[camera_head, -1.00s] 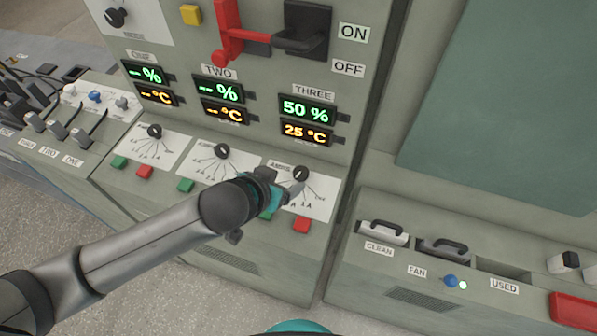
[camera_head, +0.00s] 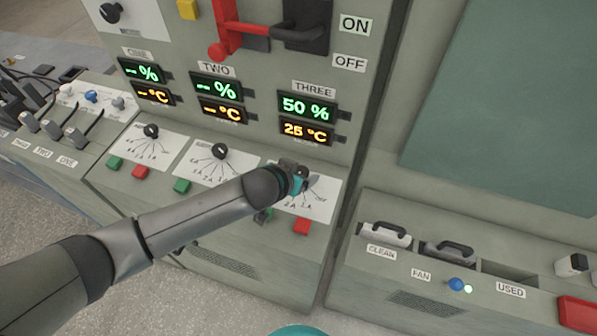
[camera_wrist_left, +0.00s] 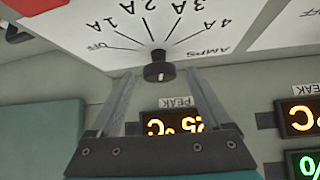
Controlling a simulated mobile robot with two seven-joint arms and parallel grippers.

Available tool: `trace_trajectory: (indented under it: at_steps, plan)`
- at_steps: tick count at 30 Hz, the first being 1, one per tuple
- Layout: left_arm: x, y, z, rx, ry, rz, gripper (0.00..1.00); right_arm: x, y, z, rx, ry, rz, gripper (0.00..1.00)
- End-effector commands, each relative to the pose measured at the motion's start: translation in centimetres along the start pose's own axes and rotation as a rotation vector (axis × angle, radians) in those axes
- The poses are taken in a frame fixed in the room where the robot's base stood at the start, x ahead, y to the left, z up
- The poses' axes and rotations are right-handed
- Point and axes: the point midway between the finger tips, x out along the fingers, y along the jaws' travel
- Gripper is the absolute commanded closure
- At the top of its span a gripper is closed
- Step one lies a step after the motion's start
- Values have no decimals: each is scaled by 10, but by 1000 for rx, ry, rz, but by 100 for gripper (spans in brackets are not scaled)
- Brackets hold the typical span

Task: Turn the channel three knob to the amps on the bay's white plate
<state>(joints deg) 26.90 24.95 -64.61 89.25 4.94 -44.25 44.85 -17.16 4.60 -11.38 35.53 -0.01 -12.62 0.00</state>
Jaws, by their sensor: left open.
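The channel three knob (camera_wrist_left: 160,72) is black and round, with a small light mark on its rim. It sits on a white dial plate (camera_wrist_left: 245,20) lettered OFF, 1A, 2A, 3A, 4A and AMPS, upside down in the left wrist view. My left gripper (camera_wrist_left: 160,78) is open, its fingertips on either side of the knob; I cannot tell whether they touch it. In the head view my left gripper (camera_head: 299,180) covers most of this knob and part of its plate (camera_head: 325,188). Which setting the knob points at is unclear. My right gripper is not in view.
The channel three display (camera_head: 307,108) reads 50 % and 25 °C. A red button (camera_head: 302,227) lies just below the plate. The channel two knob (camera_head: 220,151) is to the left. A red lever (camera_head: 228,25) stands above. Another white plate (camera_head: 150,20) is cut off at top left.

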Motion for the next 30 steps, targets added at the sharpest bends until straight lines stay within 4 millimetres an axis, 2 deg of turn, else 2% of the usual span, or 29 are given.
trace_trajectory:
  at_steps: [7,27,30]
  plan:
    - [0,0,0,0,0,0,19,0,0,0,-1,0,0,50]
    - [0,0,0,0,-1,0,95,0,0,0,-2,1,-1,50]
    - [0,0,0,0,-1,0,100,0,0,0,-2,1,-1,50]
